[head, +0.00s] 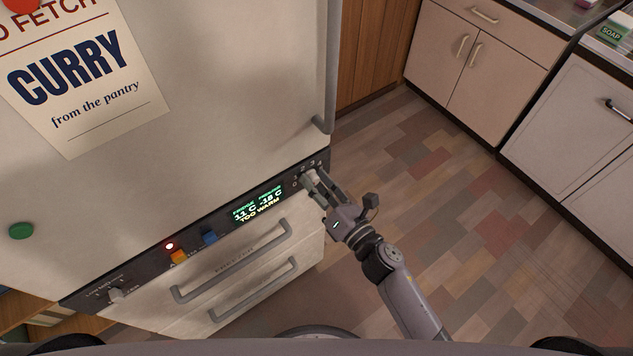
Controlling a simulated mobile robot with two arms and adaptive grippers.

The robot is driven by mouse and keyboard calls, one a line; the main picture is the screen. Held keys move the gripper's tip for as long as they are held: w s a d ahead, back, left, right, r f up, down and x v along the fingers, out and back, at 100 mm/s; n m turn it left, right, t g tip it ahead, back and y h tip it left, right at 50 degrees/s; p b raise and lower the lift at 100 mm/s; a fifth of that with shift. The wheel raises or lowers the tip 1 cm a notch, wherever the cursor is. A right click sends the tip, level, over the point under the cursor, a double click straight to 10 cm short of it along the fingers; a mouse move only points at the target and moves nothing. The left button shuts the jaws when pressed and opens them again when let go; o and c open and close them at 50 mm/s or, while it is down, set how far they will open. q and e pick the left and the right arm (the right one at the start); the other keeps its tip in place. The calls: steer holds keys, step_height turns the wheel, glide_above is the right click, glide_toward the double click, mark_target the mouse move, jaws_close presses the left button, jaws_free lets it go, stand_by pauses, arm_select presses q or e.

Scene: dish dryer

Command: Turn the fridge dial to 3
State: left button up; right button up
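The fridge's dark control panel (215,232) runs across its front, between the upper door and the freezer drawers. A pale dial (308,181) sits at the panel's right end, with small numbers around it. Its exact setting is too small and too covered to read. My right gripper (312,179) is at this dial, with its fingers reaching to either side of it. Whether they press on it cannot be told. A second pale dial (116,295) is at the panel's left end. The display (258,204) reads 11 C, -18 C and TOO WARM. My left gripper is out of view.
An orange switch (179,257), a blue switch (210,238) and a lit red lamp (170,245) are on the panel. Drawer handles (232,262) stick out below it. The door handle (328,70) stands above right. The floor (450,220) to the right is clear.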

steer(key=c, duration=0.7)
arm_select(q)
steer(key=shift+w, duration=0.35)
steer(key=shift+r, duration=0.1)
arm_select(e)
steer(key=m+p, duration=0.1)
steer(key=m, duration=0.2)
steer(key=shift+m, duration=0.4)
steer(key=m+p, duration=0.1)
steer(key=m, duration=0.3)
steer(key=shift+r+m, duration=0.1)
steer(key=shift+m, duration=0.2)
steer(key=m+p, duration=0.1)
steer(key=m, duration=0.3)
steer(key=shift+p, duration=0.35)
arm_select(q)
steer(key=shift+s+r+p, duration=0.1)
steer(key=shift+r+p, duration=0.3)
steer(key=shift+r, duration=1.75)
arm_select(e)
steer(key=shift+m, duration=1.7)
